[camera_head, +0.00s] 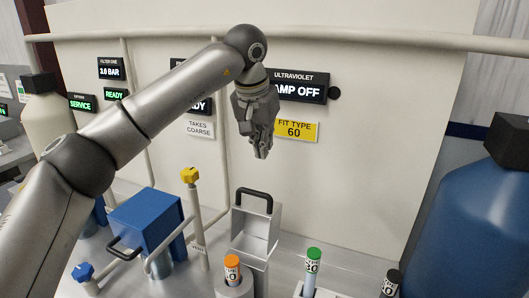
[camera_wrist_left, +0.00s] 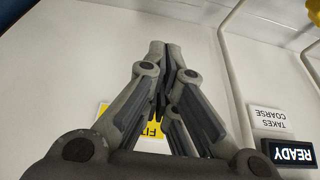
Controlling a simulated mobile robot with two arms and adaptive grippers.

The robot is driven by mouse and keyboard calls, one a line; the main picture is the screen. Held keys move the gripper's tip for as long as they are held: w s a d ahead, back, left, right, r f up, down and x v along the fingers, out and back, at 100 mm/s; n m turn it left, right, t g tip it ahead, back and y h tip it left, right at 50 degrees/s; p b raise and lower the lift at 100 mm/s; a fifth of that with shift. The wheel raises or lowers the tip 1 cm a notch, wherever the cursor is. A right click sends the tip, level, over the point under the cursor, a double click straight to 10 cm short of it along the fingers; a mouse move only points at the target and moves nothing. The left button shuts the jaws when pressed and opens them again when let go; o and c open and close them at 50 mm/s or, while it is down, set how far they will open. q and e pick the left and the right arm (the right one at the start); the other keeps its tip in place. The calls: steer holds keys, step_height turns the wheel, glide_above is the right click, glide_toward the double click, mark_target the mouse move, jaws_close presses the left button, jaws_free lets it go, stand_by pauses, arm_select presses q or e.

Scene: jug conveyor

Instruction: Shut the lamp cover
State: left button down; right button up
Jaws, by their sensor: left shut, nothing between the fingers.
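The lamp cover, a grey metal lid (camera_head: 256,230) with a black handle (camera_head: 254,194) on its top edge, stands raised below the ultraviolet sign in the head view. Its hollow inner side faces me, so it looks open. My left gripper (camera_head: 261,152) is above the cover and apart from it, pointing down in front of the wall panel. Its fingers are shut with nothing between them; the closed fingertips also show in the left wrist view (camera_wrist_left: 166,50). The cover does not show in the wrist view. My right gripper is not in view.
A blue box (camera_head: 148,222) with a black handle and a post with a yellow knob (camera_head: 190,175) stand left of the cover. Orange-capped (camera_head: 232,262) and green-capped (camera_head: 314,255) cartridges stand in front. A large blue jug (camera_head: 480,220) fills the right side.

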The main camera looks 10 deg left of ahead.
arm_select(q)
steer(key=p, duration=0.2)
glide_above(261, 202)
steer(key=w, duration=0.3)
step_height(261, 202, down, 5)
steer(key=s+f+p, duration=0.1)
steer(key=s+f, duration=0.1)
steer(key=shift+s+f+p, duration=0.15)
steer(key=shift+f+p, duration=0.2)
steer(key=shift+f, duration=0.05)
steer(key=shift+s, duration=0.2)
steer(key=shift+f, duration=0.15)
steer(key=shift+s, duration=0.15)
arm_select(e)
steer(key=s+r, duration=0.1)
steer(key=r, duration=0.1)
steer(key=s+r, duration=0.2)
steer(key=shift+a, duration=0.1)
